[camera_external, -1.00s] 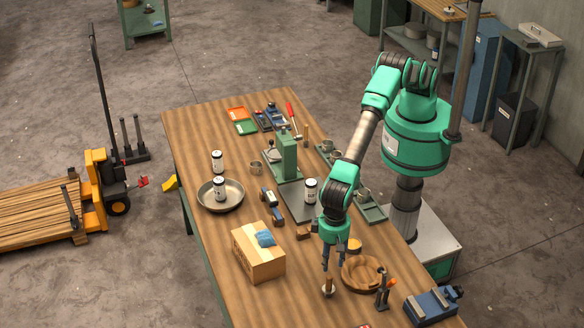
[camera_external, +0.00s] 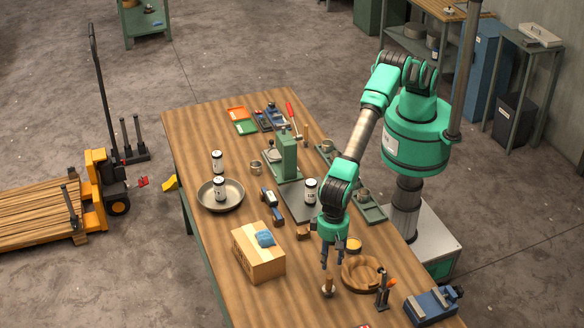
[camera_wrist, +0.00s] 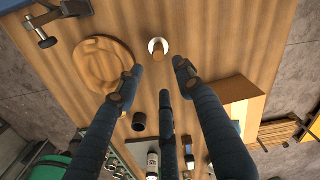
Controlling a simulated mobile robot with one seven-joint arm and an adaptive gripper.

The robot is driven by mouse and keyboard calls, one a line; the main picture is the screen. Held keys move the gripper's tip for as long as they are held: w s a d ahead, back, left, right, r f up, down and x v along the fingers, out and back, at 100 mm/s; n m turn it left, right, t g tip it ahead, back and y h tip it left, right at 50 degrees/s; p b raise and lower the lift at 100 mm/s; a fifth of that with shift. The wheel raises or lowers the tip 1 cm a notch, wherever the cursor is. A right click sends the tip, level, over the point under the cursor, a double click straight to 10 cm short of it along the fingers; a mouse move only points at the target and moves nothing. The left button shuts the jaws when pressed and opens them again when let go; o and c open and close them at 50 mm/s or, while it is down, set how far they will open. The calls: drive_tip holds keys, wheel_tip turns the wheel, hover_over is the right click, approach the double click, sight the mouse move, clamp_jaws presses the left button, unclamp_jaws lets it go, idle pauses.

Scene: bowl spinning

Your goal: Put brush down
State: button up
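A small brush (camera_external: 328,287) with a wooden handle and a pale round base stands upright on the wooden table (camera_external: 205,125) near its front end. In the wrist view the brush (camera_wrist: 158,47) shows from above, its handle pointing up toward the camera. My gripper (camera_external: 332,267) hangs just above the brush, its fingers pointing down. In the wrist view my gripper (camera_wrist: 160,80) has its three fingers spread, with nothing between them. The brush lies beyond the fingertips, apart from them.
A round wooden bowl (camera_external: 351,279) sits close to the right of the brush. A dark upright tool (camera_external: 382,290) and a blue vise (camera_external: 432,306) stand further right. A cardboard box (camera_external: 262,262) is to the left. Some table between box and brush is bare.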

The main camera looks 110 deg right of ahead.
drive_tip(key=d+r+n+t, duration=0.1)
drive_tip(key=d+r+n, duration=0.2)
drive_tip(key=d+r, duration=1.8)
drive_tip(key=s+d+r+n, duration=0.1)
drive_tip(key=s+d+r, duration=0.2)
drive_tip(key=d+r, duration=0.25)
drive_tip(key=s+d+r+n+t+y, duration=0.1)
drive_tip(key=s+d+r, duration=0.1)
drive_tip(key=d+r, duration=0.3)
drive_tip(key=s+d+r+n, duration=0.1)
drive_tip(key=s+d+r, duration=0.2)
drive_tip(key=d, duration=0.4)
drive_tip(key=s+d+r+n+t, duration=0.1)
drive_tip(key=s+d+r, duration=0.2)
drive_tip(key=s+d, duration=0.5)
drive_tip(key=s+d+r+n+t, duration=0.1)
drive_tip(key=s+d+r+n, duration=0.1)
drive_tip(key=s+d, duration=0.6)
drive_tip(key=s+d+f+n, duration=0.1)
drive_tip(key=s+d, duration=0.3)
drive_tip(key=s, duration=0.5)
drive_tip(key=s+d+f+n+t+h, duration=0.1)
drive_tip(key=s+d+f, duration=0.3)
drive_tip(key=s, duration=0.4)
drive_tip(key=shift+s+d+n, duration=0.4)
drive_tip(key=shift+d, duration=0.1)
